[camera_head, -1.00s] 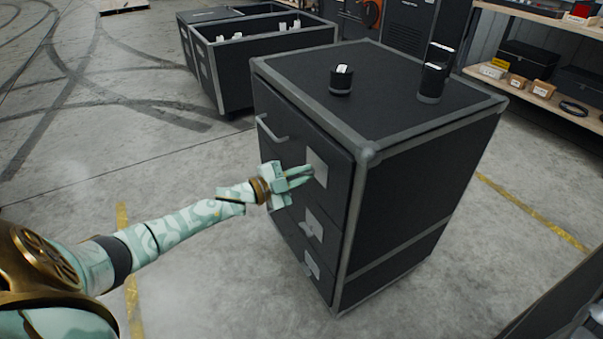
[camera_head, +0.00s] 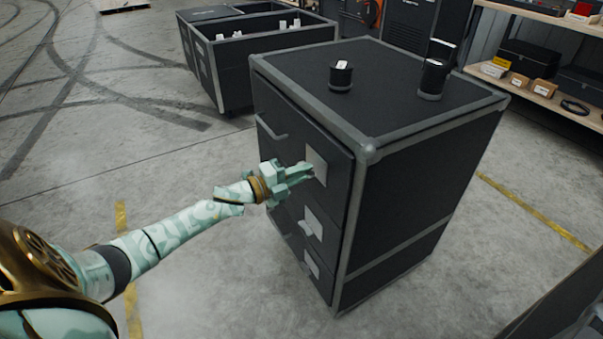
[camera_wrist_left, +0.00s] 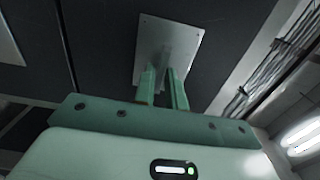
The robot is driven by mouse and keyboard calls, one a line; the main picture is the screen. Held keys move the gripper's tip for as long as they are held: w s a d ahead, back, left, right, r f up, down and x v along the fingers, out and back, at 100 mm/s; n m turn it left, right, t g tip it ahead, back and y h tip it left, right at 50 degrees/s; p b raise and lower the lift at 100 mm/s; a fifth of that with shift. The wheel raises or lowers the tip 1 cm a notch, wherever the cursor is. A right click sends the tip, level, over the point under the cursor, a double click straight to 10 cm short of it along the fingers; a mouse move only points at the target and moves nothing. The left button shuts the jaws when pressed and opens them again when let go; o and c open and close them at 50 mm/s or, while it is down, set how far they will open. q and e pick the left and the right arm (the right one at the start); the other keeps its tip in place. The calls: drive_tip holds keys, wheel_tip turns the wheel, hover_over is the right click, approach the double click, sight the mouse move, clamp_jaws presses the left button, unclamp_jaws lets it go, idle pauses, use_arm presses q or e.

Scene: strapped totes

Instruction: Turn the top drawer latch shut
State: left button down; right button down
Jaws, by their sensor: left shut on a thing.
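The top drawer latch is a metal plate (camera_head: 317,166) on the upper front of the black drawer cabinet (camera_head: 430,179), near its front corner. The plate also shows in the left wrist view (camera_wrist_left: 183,34). My left gripper (camera_head: 309,172) reaches in from the left, its fingertips at the plate. In the left wrist view the fingers (camera_wrist_left: 163,82) are close together and shut on the small latch knob, mostly hidden between them. The knob's exact angle cannot be told. My right gripper is not in view.
Two lower latch plates (camera_head: 313,223) sit below on the same front. Two dark cylinders (camera_head: 341,76) stand on the cabinet top. An open black tote (camera_head: 267,44) stands behind, and shelves with boxes (camera_head: 545,88) are at right. The floor at left is clear.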

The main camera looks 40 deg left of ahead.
use_arm(q)
drive_tip(key=shift+f, duration=0.1)
idle(0.3)
drive_tip(key=c, duration=1.6)
unclamp_jaws()
drive_tip(key=shift+o, duration=0.2)
